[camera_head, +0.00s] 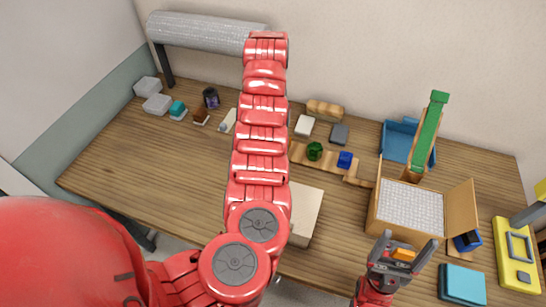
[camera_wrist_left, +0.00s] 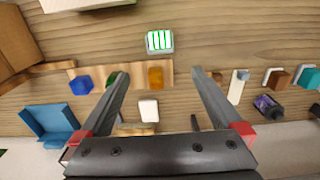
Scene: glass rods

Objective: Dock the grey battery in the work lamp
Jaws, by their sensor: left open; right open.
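A dark grey block (camera_head: 339,133), likely the grey battery, lies at the back of the table beside a white block (camera_head: 304,126). The yellow unit (camera_head: 507,268) at the right edge, apparently the work lamp, has a grey frame on top and a grey post, partly cut off. In the left wrist view my left gripper (camera_wrist_left: 160,76) is open, above an amber block (camera_wrist_left: 155,84) on the wooden board; the head view hides it behind my arm. My right gripper (camera_head: 404,250) is open near the front of the box. An orange piece shows between its fingers; I cannot tell whether it is held.
An open cardboard box (camera_head: 384,226) with a pale grid stands at centre right, a blue bin (camera_head: 397,141) and green ramp (camera_head: 428,130) behind it. A teal block (camera_head: 463,284) lies in front. A striped block (camera_wrist_left: 160,41) shows in the wrist view.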

